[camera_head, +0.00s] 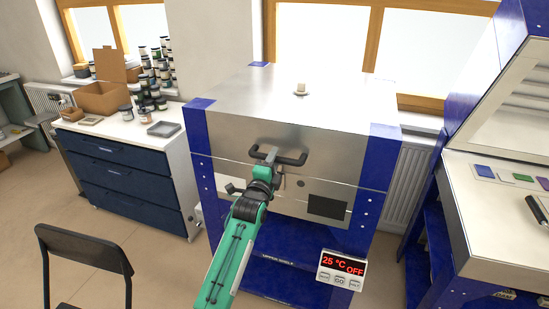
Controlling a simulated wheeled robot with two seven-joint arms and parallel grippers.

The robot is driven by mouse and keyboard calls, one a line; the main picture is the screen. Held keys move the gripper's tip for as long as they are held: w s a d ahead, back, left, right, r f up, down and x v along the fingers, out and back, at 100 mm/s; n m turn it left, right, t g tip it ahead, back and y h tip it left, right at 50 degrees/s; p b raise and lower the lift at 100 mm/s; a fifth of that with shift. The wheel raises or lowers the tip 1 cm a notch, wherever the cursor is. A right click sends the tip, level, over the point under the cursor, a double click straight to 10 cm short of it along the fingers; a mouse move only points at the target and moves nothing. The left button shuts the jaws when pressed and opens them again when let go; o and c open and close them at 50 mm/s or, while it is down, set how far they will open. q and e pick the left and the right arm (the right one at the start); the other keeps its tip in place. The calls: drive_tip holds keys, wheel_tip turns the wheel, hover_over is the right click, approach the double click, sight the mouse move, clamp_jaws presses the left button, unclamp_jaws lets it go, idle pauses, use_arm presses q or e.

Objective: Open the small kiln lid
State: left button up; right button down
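The small kiln (225,175) is a steel box with blue corners, standing in the middle of the head view. Its lid (330,110) is down, with a seam running along the front. A dark bar handle (293,161) is on the lid's front face. My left gripper (270,155) is at the left part of this handle, its fingertips overlapping the bar in the picture. I cannot tell whether the fingers are closed around it. My green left arm comes up from below. My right gripper is not in view.
A control box (341,269) reading 25 °C OFF hangs low on the kiln's front. A drawer cabinet (125,175) with jars and boxes stands left, a chair (83,250) at front left. A blue-framed bench (490,215) stands close on the right.

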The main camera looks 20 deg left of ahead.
use_arm(q)
drive_tip(key=shift+w, duration=0.35)
